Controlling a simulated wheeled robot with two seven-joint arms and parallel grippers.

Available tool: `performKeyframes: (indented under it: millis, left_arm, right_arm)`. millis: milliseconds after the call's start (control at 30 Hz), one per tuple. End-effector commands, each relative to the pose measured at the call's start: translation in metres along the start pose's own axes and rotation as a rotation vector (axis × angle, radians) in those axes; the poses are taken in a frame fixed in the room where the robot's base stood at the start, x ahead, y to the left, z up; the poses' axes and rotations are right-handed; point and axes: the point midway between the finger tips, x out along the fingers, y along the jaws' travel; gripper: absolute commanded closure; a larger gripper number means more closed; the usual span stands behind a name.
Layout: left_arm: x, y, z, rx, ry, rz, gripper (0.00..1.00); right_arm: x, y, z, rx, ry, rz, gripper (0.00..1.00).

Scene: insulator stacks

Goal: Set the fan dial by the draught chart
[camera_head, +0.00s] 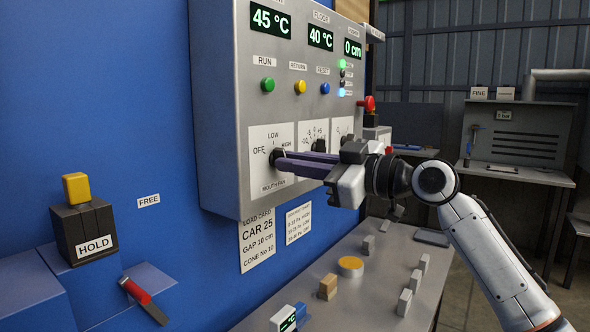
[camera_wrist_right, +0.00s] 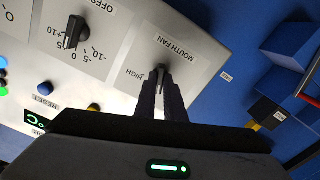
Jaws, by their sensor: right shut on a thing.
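The mouth fan dial (camera_head: 275,154) is a small dark knob on a white plate marked OFF, LOW and HIGH, on the grey control panel (camera_head: 228,170). My right gripper (camera_head: 282,160) reaches in from the right, its dark fingers shut on the knob. The right wrist view shows the fingers (camera_wrist_right: 161,82) around the knob (camera_wrist_right: 160,69); they hide most of it, and I cannot tell its exact setting. The draught chart (camera_head: 298,224) is a small white sheet below the panel; its print is too small to read surely. My left gripper is not in view.
Displays read 45 °C (camera_head: 270,20), 40 °C (camera_head: 320,38) and 0 cm (camera_head: 352,48). The offset dial (camera_head: 319,146) is beside the fan dial. A load card (camera_head: 257,240) hangs below. A bench (camera_head: 375,285) holds small blocks. A yellow-topped HOLD box (camera_head: 85,225) stands left.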

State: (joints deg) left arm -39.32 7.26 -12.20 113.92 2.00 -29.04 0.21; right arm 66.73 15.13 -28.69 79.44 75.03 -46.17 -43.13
Motion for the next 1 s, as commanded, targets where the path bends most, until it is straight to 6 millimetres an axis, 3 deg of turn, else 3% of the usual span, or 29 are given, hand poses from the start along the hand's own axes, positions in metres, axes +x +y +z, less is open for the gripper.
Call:
performKeyframes:
  millis: [500, 1000]
  left_arm:
    - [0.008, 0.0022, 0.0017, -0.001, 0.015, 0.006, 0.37]
    - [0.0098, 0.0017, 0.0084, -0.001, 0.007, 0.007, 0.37]
  right_arm:
    - [-0.0001, -0.0002, 0.001, -0.458, -0.001, -0.001, 1.0]
    - [0.0, 0.0002, 0.0009, -0.665, -0.002, -0.002, 1.0]
